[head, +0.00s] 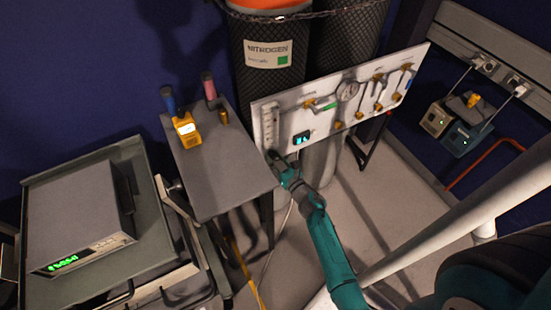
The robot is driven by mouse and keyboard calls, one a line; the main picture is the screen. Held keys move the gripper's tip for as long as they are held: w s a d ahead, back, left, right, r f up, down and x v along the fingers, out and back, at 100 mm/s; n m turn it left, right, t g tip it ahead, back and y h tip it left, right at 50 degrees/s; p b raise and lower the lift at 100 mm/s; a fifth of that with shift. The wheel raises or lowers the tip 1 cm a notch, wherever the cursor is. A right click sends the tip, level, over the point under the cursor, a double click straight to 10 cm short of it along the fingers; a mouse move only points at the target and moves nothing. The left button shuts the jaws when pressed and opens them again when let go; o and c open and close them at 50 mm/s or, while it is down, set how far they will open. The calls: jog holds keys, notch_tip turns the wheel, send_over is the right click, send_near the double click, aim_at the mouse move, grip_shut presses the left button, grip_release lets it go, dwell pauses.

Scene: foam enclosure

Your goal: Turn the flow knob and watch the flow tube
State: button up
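A white gas panel (340,102) stands in front of the cylinders in the head view. The flow tube (269,126) is a clear upright strip at the panel's left end; its float and scale are too small to read. My gripper (275,157) is at the lower left corner of the panel, just under the flow tube. The flow knob is not distinct there; my gripper seems to cover that spot. I cannot tell whether the fingers touch or hold a knob, or whether they are open or shut.
A grey side table (222,170) with a yellow handheld meter (186,128) stands close left of my gripper. A cart with a grey instrument (80,218) is further left. A nitrogen cylinder (262,85) stands behind the panel. A pale diagonal pipe (440,235) runs right of my arm.

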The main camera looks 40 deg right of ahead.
jog(key=o, duration=0.4)
jog(key=v, duration=1.2)
dwell(0.3)
